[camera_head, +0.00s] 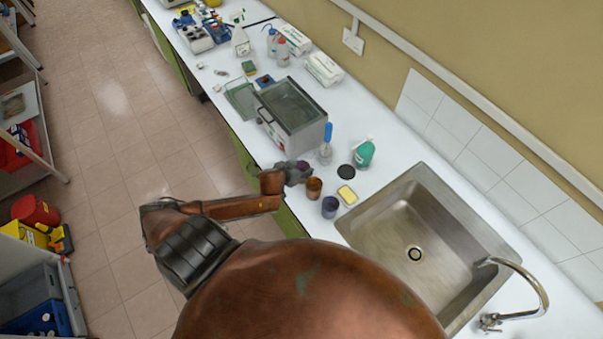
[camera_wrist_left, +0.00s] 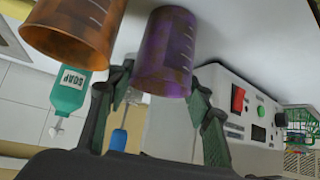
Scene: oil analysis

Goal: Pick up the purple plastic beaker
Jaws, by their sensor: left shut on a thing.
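The purple plastic beaker (camera_wrist_left: 166,52) sits between the two fingers of my left gripper (camera_wrist_left: 162,88) in the left wrist view, and the fingers are shut on it. In the head view my left gripper (camera_head: 294,174) is at the front edge of the white counter, and only a small purple part of the beaker (camera_head: 303,165) shows beside it. Whether the beaker touches the counter cannot be told. My right gripper is not in view.
An orange beaker (camera_head: 314,187) stands close beside the gripper, with a blue beaker (camera_head: 330,207) nearer the sink (camera_head: 385,240).

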